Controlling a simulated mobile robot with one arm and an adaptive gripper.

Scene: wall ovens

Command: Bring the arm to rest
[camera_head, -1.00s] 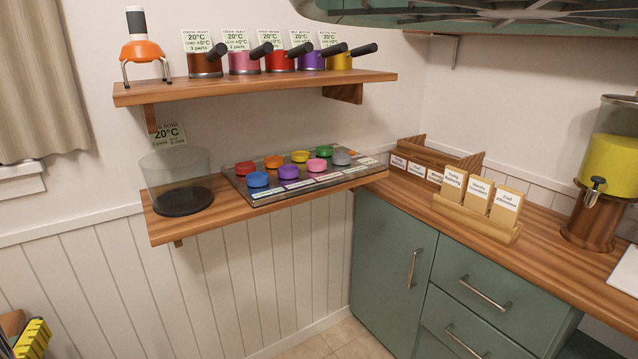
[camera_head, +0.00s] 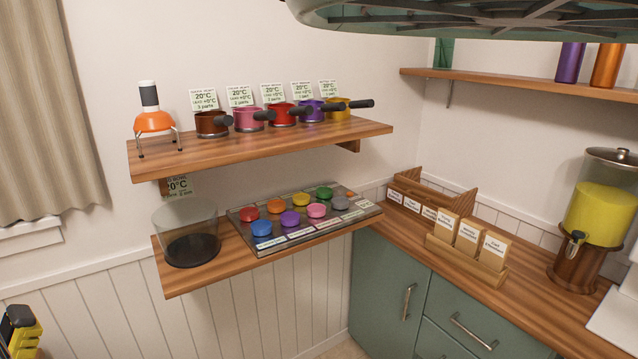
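A yellow and black piece (camera_head: 22,332) shows at the bottom left corner, cut off by the picture's edge. It looks like part of my own arm or gripper, but I cannot be sure. No pair of fingertips can be made out, so I cannot see whether my gripper is open or shut, or whether it holds anything. The visible piece is in front of the white panelled wall, left of and below the lower shelf (camera_head: 180,284), and appears apart from it.
A clear bowl (camera_head: 186,222) and a tray of coloured knobs (camera_head: 246,233) stand on the lower shelf. Several small pots (camera_head: 250,118) line the upper shelf (camera_head: 160,160). Card holders and a yellow drink dispenser (camera_head: 598,212) stand on the counter. A dark green grid hangs at the top.

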